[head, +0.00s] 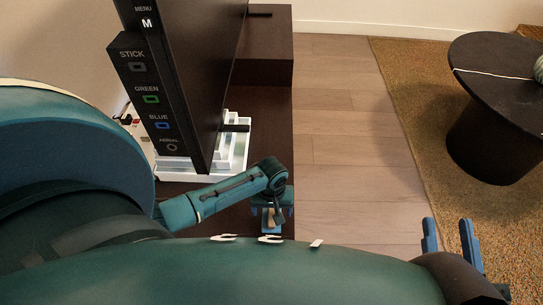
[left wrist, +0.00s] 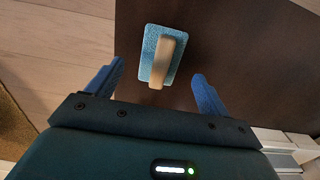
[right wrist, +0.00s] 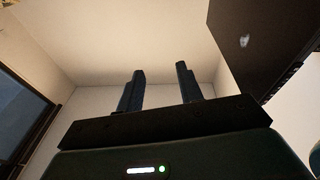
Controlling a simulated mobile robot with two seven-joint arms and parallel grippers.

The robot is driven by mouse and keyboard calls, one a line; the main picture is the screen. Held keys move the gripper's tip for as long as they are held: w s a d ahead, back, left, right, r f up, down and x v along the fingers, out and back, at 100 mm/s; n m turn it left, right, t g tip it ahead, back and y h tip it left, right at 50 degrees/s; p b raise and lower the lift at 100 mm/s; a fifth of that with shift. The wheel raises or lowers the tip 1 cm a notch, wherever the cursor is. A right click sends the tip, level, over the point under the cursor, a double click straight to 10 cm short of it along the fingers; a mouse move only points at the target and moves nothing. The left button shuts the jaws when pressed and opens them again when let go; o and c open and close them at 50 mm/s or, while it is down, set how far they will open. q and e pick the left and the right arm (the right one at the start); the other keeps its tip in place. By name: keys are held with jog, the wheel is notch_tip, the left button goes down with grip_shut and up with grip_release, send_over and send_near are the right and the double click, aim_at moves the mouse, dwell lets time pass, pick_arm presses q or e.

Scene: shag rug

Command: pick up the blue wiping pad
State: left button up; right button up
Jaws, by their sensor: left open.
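The blue wiping pad (left wrist: 149,42) is a light blue rectangle with a tan, wood-like handle (left wrist: 162,62) on top. It lies on a dark brown surface (left wrist: 225,40). My left gripper (left wrist: 158,76) is open above it, with one blue finger on each side and a gap between each finger and the pad. In the head view the left gripper (head: 272,205) points down over the dark furniture top, and part of the pad's handle shows beneath it. My right gripper (head: 451,245) is open and empty at lower right; the right wrist view shows its two fingers apart (right wrist: 160,85).
A large black screen-like panel with labelled ports (head: 150,95) stands left of the left gripper. White tray-like items (head: 238,140) lie at its base. A wooden floor (head: 345,150) lies right of the furniture. A dark round table (head: 500,80) stands on a brown rug (head: 420,130).

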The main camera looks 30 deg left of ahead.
pick_arm(q)
notch_tip(320, 180, down, 4)
jog(key=shift+r+b, duration=0.1)
jog(key=shift+b, duration=0.85)
pick_arm(e)
jog(key=shift+a+r+m+y, duration=0.2)
jog(key=shift+a+m+y, duration=0.05)
jog(key=shift+m+y, duration=0.05)
pick_arm(q)
jog(key=shift+c, duration=0.6)
jog(key=c, duration=1)
jog(key=shift+r+p, duration=0.3)
jog(key=shift+r, duration=0.05)
notch_tip(320, 180, up, 9)
jog(key=p, duration=0.5)
jog(key=shift+r+p, duration=0.15)
jog(key=shift+p, duration=0.15)
pick_arm(e)
jog(key=shift+s+d+f+n+h, duration=0.1)
jog(key=shift+d+f+n+h, duration=0.05)
jog(key=shift+d+n+h, duration=0.45)
jog(key=shift+a, duration=0.1)
